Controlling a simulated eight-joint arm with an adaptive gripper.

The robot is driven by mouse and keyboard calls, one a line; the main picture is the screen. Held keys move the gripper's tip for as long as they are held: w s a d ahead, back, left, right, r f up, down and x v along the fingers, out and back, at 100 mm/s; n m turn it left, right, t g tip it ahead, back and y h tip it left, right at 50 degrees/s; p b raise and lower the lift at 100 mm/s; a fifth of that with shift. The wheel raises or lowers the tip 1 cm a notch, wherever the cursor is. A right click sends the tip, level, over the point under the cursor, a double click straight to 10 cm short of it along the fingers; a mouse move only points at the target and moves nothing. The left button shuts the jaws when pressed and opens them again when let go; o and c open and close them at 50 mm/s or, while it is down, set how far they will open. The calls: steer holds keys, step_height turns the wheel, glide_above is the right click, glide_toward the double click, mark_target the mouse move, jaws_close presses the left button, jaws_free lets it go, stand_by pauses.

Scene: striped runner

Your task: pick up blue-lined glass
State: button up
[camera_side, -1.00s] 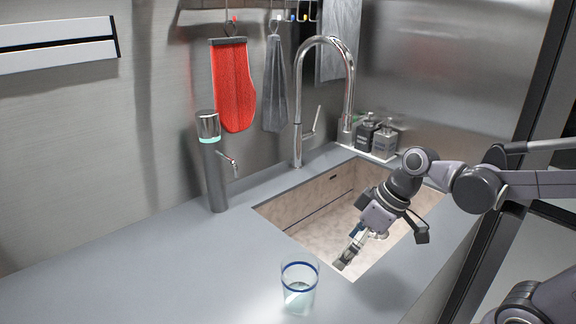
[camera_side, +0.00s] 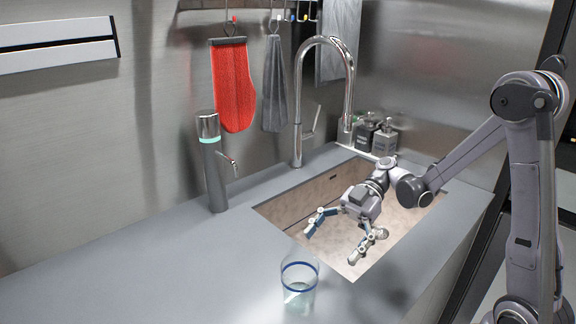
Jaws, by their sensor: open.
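The blue-lined glass (camera_side: 299,285) stands upright on the grey counter, in front of the sink's near left edge. It is clear, with a blue band near its rim. My gripper (camera_side: 337,243) is over the sink basin, up and to the right of the glass and apart from it. Its fingers are spread wide and nothing is between them.
The sink basin (camera_side: 290,205) lies behind the glass, with a tall chrome faucet (camera_side: 297,110) at its back. A grey cylindrical dispenser (camera_side: 213,170) stands at the back left. Soap bottles (camera_side: 384,140) stand behind the sink. The counter (camera_side: 150,270) left of the glass is clear.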

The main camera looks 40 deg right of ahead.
mark_target(288, 299)
steer(key=x, duration=1)
steer(key=shift+a, duration=0.2)
steer(key=c, duration=1.5)
steer(key=shift+r, duration=0.1)
steer(key=shift+c, duration=0.2)
